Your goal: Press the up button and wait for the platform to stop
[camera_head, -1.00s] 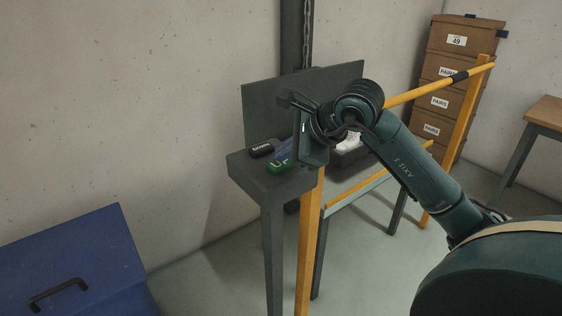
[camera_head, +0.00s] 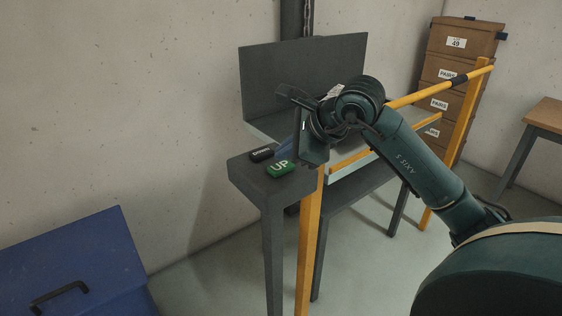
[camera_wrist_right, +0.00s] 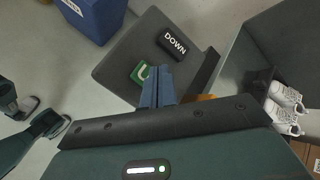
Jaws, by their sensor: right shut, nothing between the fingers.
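The green UP button (camera_head: 280,168) and black DOWN button (camera_head: 262,153) sit on a dark grey pedestal (camera_head: 262,186). My right gripper (camera_head: 286,150) is shut and empty, its blue fingers just behind the UP button. In the right wrist view, the fingertips (camera_wrist_right: 159,74) cover part of the UP button (camera_wrist_right: 139,72); DOWN (camera_wrist_right: 173,43) is clear. I cannot tell whether the fingers touch UP. The platform (camera_head: 262,129) stands behind the pedestal under a tall grey panel (camera_head: 290,85), partly hidden by my right arm. White shoes (camera_wrist_right: 285,104) show beside it in the wrist view.
A yellow rail frame (camera_head: 310,245) stands at the pedestal's right and runs back. Stacked brown boxes (camera_head: 460,45) stand at the back right, a wooden table (camera_head: 545,112) at the right edge, and a blue bin (camera_head: 75,255) at the lower left.

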